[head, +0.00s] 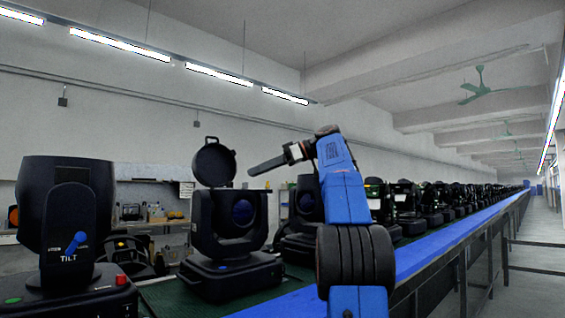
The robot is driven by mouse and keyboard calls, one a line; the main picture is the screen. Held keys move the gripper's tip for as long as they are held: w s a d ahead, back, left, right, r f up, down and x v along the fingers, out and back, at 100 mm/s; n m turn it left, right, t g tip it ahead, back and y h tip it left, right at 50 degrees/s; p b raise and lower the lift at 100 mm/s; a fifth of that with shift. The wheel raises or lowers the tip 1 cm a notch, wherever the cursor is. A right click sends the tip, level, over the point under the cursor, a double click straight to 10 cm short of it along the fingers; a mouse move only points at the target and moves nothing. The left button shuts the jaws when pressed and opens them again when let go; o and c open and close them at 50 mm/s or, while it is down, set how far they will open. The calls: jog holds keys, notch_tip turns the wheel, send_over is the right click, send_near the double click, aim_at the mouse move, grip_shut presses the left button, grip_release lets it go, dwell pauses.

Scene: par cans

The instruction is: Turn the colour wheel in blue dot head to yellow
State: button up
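The blue dot head (231,220) is a black moving-head light standing in the middle left. A small blue dot (222,267) shows on the front of its base. Its round lid (213,163) stands open above the head, and a dark blue lens shows on its right side. I cannot make out the colour wheel or its colour. My gripper (254,171) points left, in the air to the upper right of this head and right of the lid. It appears apart from both. It is seen side-on, so its finger gap is hidden.
Another black head (70,210) at the left has a blue tilt lever (76,243), a green dot and a red button (121,280). More heads (410,200) line the long bench behind my arm. A blue strip (440,238) runs along the bench. The right aisle is clear.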

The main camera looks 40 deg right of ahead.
jog(key=v, duration=0.9)
jog(key=shift+s, duration=0.1)
dwell(0.3)
